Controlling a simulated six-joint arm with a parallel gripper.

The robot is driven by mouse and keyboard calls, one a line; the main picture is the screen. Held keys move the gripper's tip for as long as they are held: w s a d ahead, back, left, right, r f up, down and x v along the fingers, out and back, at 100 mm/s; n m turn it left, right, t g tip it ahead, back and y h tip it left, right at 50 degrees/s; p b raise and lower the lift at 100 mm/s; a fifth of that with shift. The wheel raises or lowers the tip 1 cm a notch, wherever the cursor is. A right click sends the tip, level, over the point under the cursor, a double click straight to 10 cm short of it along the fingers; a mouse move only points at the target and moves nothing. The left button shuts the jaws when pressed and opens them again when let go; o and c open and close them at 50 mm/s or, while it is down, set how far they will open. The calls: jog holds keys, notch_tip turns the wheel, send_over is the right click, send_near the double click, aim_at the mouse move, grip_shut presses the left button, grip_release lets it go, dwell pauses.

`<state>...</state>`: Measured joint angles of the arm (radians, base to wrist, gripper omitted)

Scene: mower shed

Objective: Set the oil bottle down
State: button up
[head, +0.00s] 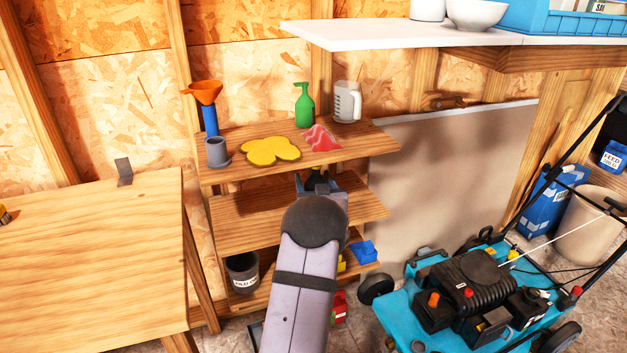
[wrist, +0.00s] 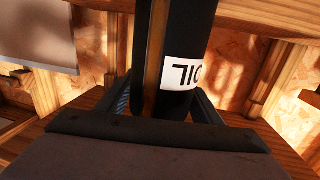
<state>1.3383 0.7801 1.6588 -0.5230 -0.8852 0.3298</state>
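The oil bottle (wrist: 185,45) is black with a white label reading OIL, which appears upside down in the wrist view. It stands between the two fingers of my gripper (wrist: 165,98), which look closed on its sides. In the head view my gripper (head: 318,184) reaches in between the top shelf (head: 368,143) and the middle shelf (head: 245,212). My arm hides most of the bottle there. I cannot tell whether the bottle touches a shelf.
The visible middle shelf is bare. A mower (head: 465,300) stands right, a workbench (head: 90,265) left.

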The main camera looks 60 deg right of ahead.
jog(key=shift+o, duration=0.6)
jog(key=shift+r, duration=0.15)
jog(key=shift+s+a, duration=0.1)
jog(key=shift+a, duration=0.05)
jog(key=v, duration=1.1)
jog(key=shift+s+a, duration=0.2)
jog(key=shift+a, duration=0.1)
